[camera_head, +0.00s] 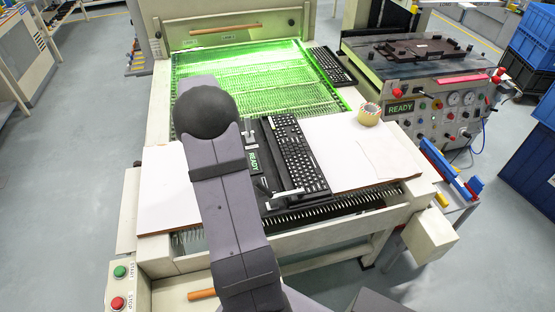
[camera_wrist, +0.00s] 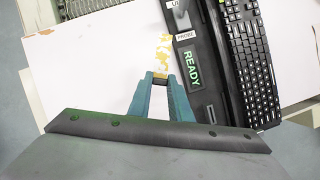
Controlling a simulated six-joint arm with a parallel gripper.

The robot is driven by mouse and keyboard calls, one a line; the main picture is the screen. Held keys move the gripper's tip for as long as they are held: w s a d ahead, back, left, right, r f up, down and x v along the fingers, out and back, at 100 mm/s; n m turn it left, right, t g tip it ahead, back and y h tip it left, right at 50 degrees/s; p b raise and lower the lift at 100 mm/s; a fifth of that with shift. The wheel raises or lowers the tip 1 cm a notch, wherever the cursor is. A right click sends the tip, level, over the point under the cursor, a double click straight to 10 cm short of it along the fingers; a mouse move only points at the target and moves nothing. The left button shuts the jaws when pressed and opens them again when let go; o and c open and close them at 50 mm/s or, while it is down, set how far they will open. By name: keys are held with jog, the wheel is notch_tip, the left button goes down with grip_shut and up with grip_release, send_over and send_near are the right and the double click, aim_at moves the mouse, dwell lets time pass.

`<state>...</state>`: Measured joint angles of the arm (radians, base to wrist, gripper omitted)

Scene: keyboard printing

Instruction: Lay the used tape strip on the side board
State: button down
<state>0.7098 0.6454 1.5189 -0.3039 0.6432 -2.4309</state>
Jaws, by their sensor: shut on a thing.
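In the wrist view, my gripper (camera_wrist: 162,77) has teal fingers and is shut on the used tape strip (camera_wrist: 163,48). The strip is narrow and pale with yellow-brown patches, and it extends beyond the fingertips. The white side board (camera_wrist: 95,65) lies beneath and left of the strip; I cannot tell whether the strip touches it. The board also shows left of my arm in the head view (camera_head: 163,195). My arm hides the gripper and strip in the head view.
A black keyboard (camera_head: 297,158) sits in a dark fixture beside a READY display (camera_wrist: 193,67). A tape roll (camera_head: 369,114) and a pale sheet (camera_head: 388,158) lie on the right white board (camera_head: 340,150). Another keyboard (camera_head: 331,66) lies behind.

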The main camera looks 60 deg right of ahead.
jog(key=shift+f+p, duration=0.8)
jog(key=shift+f, duration=4.25)
jog(key=c, duration=1.6)
grip_release()
jog(key=shift+f, duration=0.1)
jog(key=b+v, duration=0.1)
jog(key=v, duration=1.1)
